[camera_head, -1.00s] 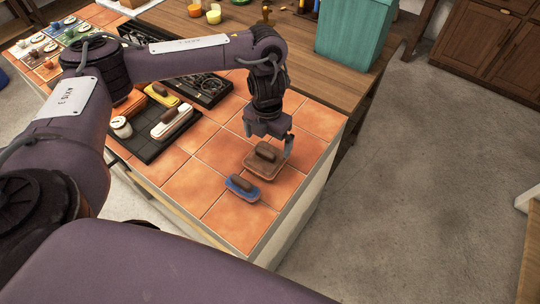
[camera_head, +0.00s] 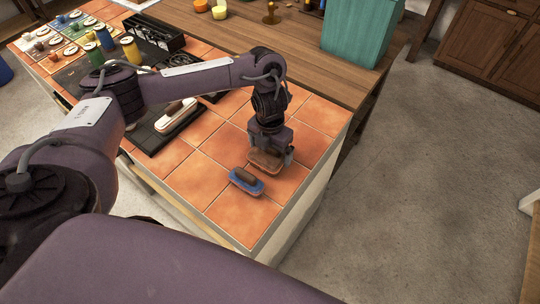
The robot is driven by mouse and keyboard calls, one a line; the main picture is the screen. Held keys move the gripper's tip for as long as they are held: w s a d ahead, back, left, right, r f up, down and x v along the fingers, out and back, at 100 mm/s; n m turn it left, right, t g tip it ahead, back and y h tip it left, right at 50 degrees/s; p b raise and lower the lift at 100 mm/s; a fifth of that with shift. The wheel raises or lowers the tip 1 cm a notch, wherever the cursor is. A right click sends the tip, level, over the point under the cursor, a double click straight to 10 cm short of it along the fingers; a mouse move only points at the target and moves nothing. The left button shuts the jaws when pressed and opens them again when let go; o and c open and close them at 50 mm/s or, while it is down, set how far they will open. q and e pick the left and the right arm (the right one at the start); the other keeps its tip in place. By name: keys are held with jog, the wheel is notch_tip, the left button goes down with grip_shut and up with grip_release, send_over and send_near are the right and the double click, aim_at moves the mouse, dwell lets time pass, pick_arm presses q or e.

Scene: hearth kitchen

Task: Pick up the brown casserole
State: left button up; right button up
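The brown casserole (camera_head: 262,163) is a low rectangular dish with rounded corners on the orange tiles near the counter's right end. My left gripper (camera_head: 270,156) points down right over it and hides its lid handle and its far part. One finger shows at the gripper's right side, set wide, beside the casserole's right end. The other finger is hidden, and I see no grip on the dish. The gripper looks open. My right gripper is not in view.
A blue dish with a brown handle (camera_head: 246,181) stands close in front of the casserole. A white dish (camera_head: 176,116) sits on a dark tray to the left. A teal box (camera_head: 357,36) stands behind on the wood. Tiles at the front are clear.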

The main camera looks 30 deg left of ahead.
pick_arm(q)
jog(key=c, duration=0.4)
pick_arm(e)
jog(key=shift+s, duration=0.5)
pick_arm(q)
jog(key=shift+r, duration=0.1)
